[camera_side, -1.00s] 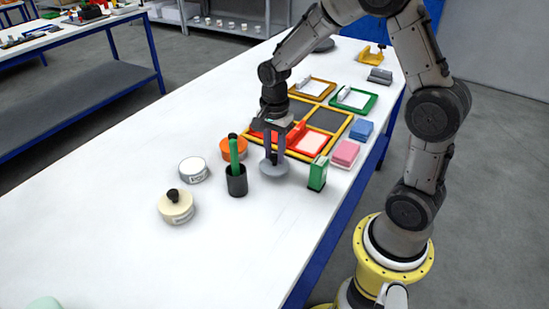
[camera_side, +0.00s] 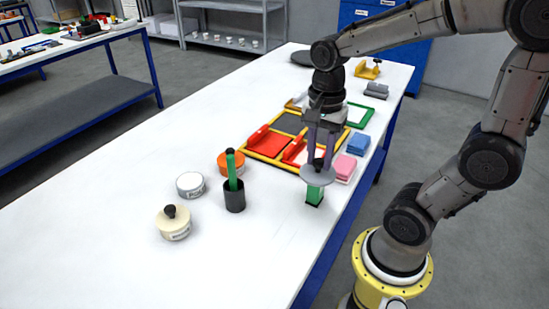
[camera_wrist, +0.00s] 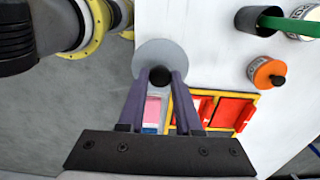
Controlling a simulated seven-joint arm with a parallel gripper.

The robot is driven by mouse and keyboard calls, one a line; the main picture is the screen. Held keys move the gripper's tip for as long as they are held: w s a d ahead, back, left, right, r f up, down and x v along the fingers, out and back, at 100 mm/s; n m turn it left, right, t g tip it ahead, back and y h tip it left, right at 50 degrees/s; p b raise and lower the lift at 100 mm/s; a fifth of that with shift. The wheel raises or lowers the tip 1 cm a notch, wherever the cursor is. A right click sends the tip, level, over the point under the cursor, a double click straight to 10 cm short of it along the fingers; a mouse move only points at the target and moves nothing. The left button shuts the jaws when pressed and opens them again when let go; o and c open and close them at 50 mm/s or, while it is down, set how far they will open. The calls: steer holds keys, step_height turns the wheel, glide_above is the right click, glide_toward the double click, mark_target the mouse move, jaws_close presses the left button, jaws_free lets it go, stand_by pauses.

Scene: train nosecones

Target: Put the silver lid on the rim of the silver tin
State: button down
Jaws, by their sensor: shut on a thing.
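The silver lid (camera_side: 317,176) is a flat grey disc with a black knob. My gripper (camera_side: 319,160) is shut on the knob and holds the lid roughly level, in front of the pink blocks and over the green box in the side view. The wrist view shows the lid (camera_wrist: 152,52) beyond the fingers, with the knob between the fingertips (camera_wrist: 160,77). The silver tin (camera_side: 190,185) stands lidless on the table, well left of the lid, with a pale top. In the wrist view a tin, apparently this one, shows partly at the top right edge (camera_wrist: 302,12).
A black cup (camera_side: 235,197) with a green upright object stands between lid and tin. An orange tin (camera_side: 231,166) and a cream tin (camera_side: 173,222) flank them. The green box (camera_side: 314,196) is below the lid. Yellow-framed trays (camera_side: 262,157) lie behind. The table's front left is clear.

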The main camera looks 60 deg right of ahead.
steer(key=shift+s, duration=0.2)
steer(key=w+r+m, duration=0.1)
steer(key=w+r, duration=0.6)
steer(key=w, duration=0.2)
steer(key=w+a, duration=0.3)
steer(key=w, duration=1.4)
steer(key=w+a+f, duration=0.3)
steer(key=w+a, duration=0.1)
steer(key=w, duration=0.1)
steer(key=shift+n, duration=0.5)
steer(key=shift+w+a+f, duration=0.25)
steer(key=shift+a+f, duration=0.15)
steer(key=shift+f, duration=1.8)
steer(key=shift+w+a+f, duration=0.2)
steer(key=shift+a+f, duration=0.15)
steer(key=shift+f, duration=1.9)
steer(key=shift+w+a+f, duration=0.25)
steer(key=shift+a+f, duration=0.15)
steer(key=shift+f, duration=1.8)
steer(key=shift+f, duration=0.15)
steer(key=c, duration=0.6)
jaws_free()
